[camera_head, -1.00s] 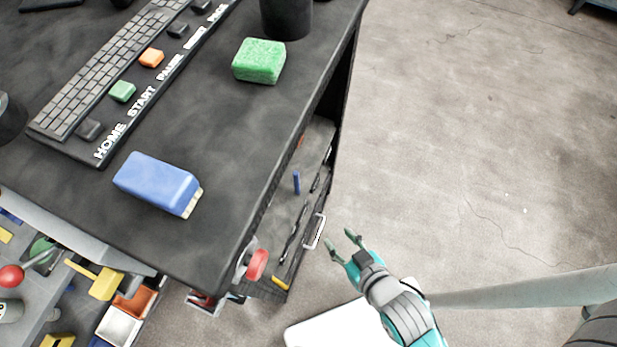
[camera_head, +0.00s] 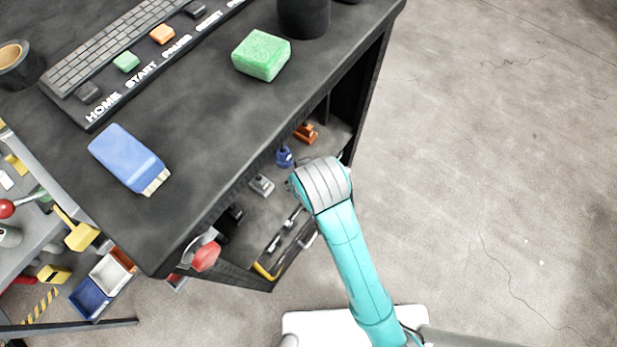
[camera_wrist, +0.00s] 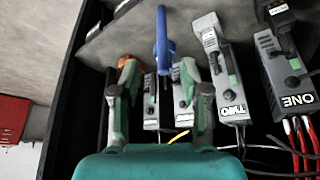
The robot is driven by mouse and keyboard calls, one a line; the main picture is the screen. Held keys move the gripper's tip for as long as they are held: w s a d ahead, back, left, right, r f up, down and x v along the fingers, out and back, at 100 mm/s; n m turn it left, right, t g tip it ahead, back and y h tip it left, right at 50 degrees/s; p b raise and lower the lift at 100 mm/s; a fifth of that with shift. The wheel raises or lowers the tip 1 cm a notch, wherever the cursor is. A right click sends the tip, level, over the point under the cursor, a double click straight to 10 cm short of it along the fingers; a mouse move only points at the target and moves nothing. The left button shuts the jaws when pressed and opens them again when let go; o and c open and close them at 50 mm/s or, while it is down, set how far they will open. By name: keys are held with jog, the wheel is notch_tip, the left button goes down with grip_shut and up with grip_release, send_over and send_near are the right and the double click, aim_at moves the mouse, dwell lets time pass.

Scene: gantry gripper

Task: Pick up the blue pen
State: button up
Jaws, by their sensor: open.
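The blue pen (camera_wrist: 163,42) stands out in the wrist view as a narrow blue shape, just beyond and between my fingertips. My gripper (camera_wrist: 158,75) is open, one green-grey finger on each side of the pen's line, and nothing is held. I cannot tell the exact gap between fingers and pen. In the head view a blue piece (camera_head: 284,157), seemingly the same pen, shows in the open compartment under the desk edge. My arm's wrist link hides the fingers there.
Grey devices marked TWO (camera_wrist: 222,75) and ONE (camera_wrist: 285,75) with cables stand right of the pen. An orange item (camera_wrist: 130,62) is close to the left finger. The dark desk top (camera_head: 200,120) overhangs the compartment. Open floor (camera_head: 480,150) lies to the right.

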jog(key=shift+g, duration=0.4)
jog(key=x, duration=0.9)
jog(key=shift+w+a+r, duration=0.2)
jog(key=shift+w+a, duration=0.05)
jog(key=shift+w, duration=0.15)
grip_shut()
